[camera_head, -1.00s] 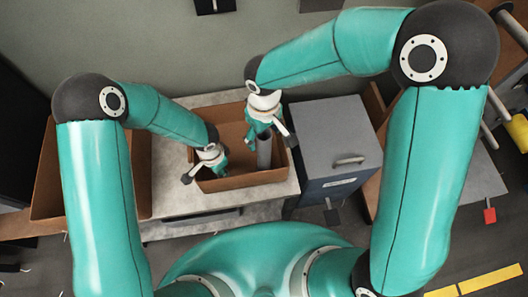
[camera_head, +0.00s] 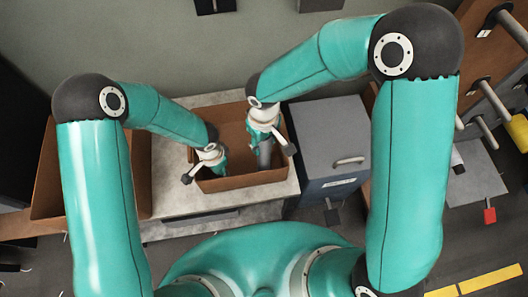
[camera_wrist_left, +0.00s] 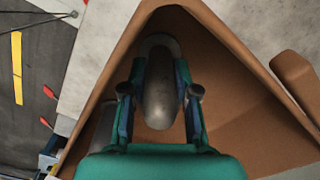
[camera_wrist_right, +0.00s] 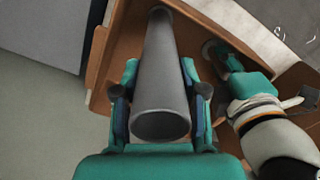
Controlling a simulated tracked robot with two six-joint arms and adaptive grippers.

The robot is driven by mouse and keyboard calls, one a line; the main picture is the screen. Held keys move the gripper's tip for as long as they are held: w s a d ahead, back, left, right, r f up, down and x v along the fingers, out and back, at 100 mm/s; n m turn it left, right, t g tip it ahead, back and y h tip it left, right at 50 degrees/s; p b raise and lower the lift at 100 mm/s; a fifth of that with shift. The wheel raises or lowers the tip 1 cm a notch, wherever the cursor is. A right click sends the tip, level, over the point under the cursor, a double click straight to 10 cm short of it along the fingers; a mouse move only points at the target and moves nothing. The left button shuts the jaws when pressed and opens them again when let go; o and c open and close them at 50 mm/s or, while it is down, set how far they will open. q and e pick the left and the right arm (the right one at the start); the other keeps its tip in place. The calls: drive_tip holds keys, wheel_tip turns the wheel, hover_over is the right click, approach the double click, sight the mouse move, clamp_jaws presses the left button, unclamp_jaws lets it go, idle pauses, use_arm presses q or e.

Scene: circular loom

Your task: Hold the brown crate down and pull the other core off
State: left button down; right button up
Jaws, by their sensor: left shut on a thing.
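The brown crate (camera_head: 245,182) stands on a pale worktop, open at the top. My left gripper (camera_wrist_left: 160,75) is inside its left part, shut on a grey round-ended post (camera_wrist_left: 160,95) that rises from a pale round base. The grey tubular core (camera_wrist_right: 160,80) stands in the crate's right part. My right gripper (camera_wrist_right: 159,68) has one finger on each side of it, and a narrow gap seems to show beside the tube. The core's open end points toward the right wrist camera. In the head view my right gripper (camera_head: 265,150) partly hides the core.
A grey cabinet (camera_head: 325,130) with a handle stands close to the crate's right. A larger brown bin (camera_head: 138,180) is on the left, behind my left arm. Both grippers work close together inside the crate walls.

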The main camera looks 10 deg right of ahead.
clamp_jaws()
drive_tip(key=shift+r, duration=0.75)
wheel_tip(320, 180, up, 11)
idle(0.8)
drive_tip(key=shift+w+r, duration=0.1)
